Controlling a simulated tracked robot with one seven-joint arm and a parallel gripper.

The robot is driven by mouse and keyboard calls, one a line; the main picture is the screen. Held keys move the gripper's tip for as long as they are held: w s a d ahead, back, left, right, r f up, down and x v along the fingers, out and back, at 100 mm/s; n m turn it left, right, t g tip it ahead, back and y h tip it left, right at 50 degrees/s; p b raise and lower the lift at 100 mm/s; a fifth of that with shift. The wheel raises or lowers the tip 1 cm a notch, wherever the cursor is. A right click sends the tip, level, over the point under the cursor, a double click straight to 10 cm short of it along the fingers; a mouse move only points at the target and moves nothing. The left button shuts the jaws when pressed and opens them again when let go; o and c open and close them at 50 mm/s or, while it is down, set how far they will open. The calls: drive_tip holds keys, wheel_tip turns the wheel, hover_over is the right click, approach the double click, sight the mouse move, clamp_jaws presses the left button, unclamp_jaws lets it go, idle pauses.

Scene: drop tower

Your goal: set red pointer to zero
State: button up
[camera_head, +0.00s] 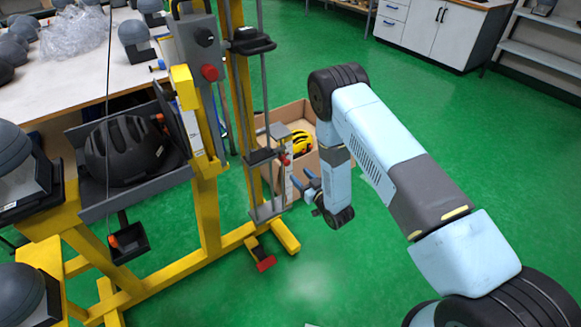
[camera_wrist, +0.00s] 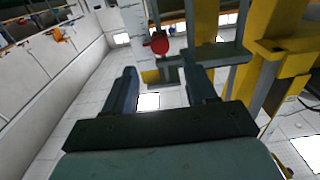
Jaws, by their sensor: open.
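The small red pointer (camera_head: 285,159) sits on the side of the drop tower, by the top of a pale upright strip (camera_head: 288,186). In the wrist view the red pointer (camera_wrist: 159,43) shows as a rounded red end beside a white upright post (camera_wrist: 135,28). It lies beyond my fingertips, in line with the gap between them. My gripper (camera_head: 308,184) is open and empty, near the strip and a little below the pointer. In the wrist view my gripper (camera_wrist: 163,78) has its two fingers wide apart. Any marks on the strip are too small to read.
The yellow tower frame (camera_head: 207,215) stands left of my arm, with a dark helmet (camera_head: 128,150) on its tray. A cardboard box (camera_head: 268,125) holding a yellow helmet (camera_head: 302,142) is behind my gripper. A red-tipped pedal (camera_head: 265,263) lies low. Green floor on the right is clear.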

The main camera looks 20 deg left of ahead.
sight(288, 164)
drive_tip(key=x, duration=0.7)
drive_tip(key=shift+a, duration=0.15)
drive_tip(key=shift+c, duration=0.4)
clamp_jaws()
